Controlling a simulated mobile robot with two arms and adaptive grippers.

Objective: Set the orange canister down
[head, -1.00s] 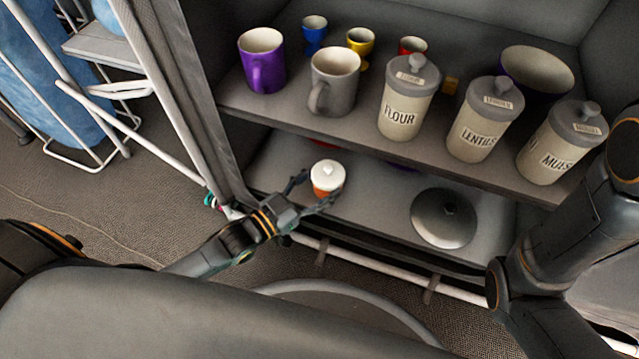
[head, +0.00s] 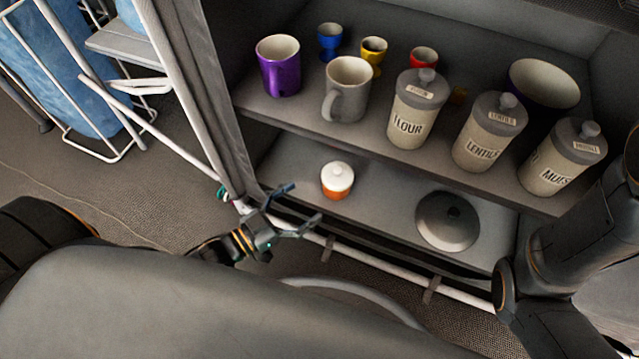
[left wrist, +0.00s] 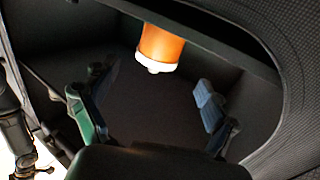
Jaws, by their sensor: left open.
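The orange canister (head: 337,181) with a white knobbed lid stands upright on the lower shelf (head: 385,200). My left gripper (head: 304,204) is open and empty in front of the shelf's edge, apart from the canister, to its lower left in the head view. In the left wrist view the canister (left wrist: 161,47) shows upside down, beyond the open fingers (left wrist: 150,108), with clear space between. My right gripper is out of view; only part of my right arm shows at the right edge.
A grey lid (head: 447,221) lies on the lower shelf to the right. The upper shelf holds a purple mug (head: 278,70), a grey mug (head: 347,92), small cups, a dark bowl and labelled jars such as flour (head: 415,115). A white rail (head: 385,263) runs along the front.

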